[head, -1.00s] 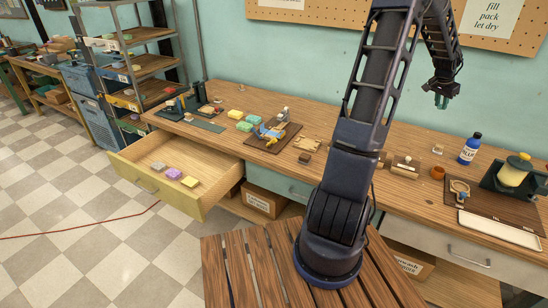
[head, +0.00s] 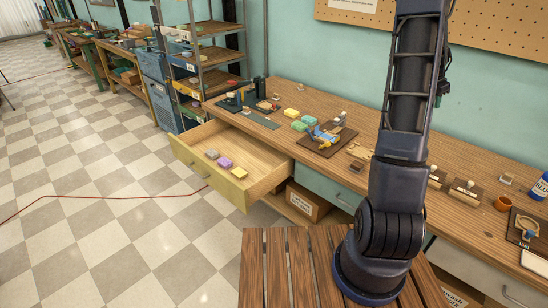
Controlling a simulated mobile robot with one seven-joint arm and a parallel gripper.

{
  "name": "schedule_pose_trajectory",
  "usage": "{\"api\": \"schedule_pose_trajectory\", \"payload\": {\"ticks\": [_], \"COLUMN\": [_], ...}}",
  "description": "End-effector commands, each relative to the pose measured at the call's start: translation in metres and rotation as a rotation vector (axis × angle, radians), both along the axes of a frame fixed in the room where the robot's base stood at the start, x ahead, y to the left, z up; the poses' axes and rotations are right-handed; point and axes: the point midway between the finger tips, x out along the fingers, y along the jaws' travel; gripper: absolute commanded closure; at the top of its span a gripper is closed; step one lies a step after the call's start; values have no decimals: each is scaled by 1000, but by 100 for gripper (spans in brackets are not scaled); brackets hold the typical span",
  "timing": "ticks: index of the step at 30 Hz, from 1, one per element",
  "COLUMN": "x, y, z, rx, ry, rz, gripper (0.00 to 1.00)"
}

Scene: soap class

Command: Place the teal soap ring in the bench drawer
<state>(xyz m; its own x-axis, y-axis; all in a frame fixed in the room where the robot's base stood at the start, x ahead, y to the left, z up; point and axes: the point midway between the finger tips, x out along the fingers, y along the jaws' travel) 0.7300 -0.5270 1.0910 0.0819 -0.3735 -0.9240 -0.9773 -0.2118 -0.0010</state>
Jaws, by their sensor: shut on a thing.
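The bench drawer (head: 238,193) is pale yellow and pulled open at the left end of the bench. Three soaps lie in it near its front: a grey one (head: 212,154), a purple one (head: 225,163) and a yellow one (head: 239,173). My gripper (head: 440,96) is up on the right, over the bench and away from the drawer. It is mostly hidden behind my own arm, with only a dark edge showing. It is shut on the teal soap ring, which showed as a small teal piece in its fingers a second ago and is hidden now.
A metal shelf rack (head: 212,55) stands behind the drawer.

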Motion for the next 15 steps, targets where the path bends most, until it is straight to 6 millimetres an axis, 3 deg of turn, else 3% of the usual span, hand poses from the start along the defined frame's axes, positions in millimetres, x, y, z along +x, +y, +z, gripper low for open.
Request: {"api": "schedule_pose_trajectory", "payload": {"ticks": [3, 15], "x": [24, 83], "y": [37, 160], "z": [-1, -1], "rx": [-1, -1], "ry": [0, 0], "rz": [9, 13], "gripper": [99, 99]}}
